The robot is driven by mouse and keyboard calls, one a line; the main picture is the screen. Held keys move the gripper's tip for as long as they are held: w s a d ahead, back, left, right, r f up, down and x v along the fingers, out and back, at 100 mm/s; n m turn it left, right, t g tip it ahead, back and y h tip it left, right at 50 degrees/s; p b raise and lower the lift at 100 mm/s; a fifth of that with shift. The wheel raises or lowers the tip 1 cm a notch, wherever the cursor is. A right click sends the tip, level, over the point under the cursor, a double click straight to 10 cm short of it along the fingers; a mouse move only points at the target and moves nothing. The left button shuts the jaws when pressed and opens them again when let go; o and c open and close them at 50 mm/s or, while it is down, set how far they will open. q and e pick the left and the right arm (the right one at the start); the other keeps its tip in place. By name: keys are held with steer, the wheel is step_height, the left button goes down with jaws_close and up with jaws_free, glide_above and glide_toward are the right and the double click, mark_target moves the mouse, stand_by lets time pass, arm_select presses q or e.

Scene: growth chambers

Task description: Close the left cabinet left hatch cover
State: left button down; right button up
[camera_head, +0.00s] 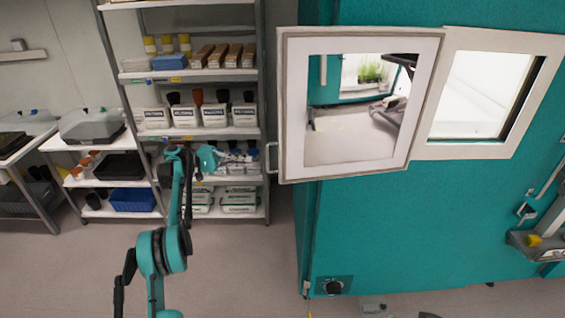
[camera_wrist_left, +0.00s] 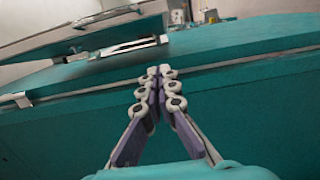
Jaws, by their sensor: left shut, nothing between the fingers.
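The left hatch cover (camera_head: 432,100) is a pale frame around a pane, on the teal cabinet (camera_head: 400,235) in the head view. Its left part reaches past the cabinet's left edge and appears to stand out from the front, so it looks open. A handle (camera_head: 270,158) sits on its left edge. My left gripper (camera_head: 220,156) is left of the handle, apart from it in the picture; its depth is hard to judge. In the left wrist view its fingers (camera_wrist_left: 158,76) are closed together, empty, before a teal surface. My right gripper is not in view.
A second pale-framed window (camera_head: 485,90) is right of the cover. Shelving (camera_head: 195,75) with boxes and bottles stands behind my left arm. Tables with trays are at far left. Floor (camera_head: 235,270) is clear between my arm and the cabinet.

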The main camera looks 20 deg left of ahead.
arm_select(q)
steer(key=s+d+b, duration=0.2)
steer(key=d+b, duration=0.1)
steer(key=d, duration=0.8)
steer(key=shift+d, duration=0.25)
steer(key=shift+s+r, duration=0.15)
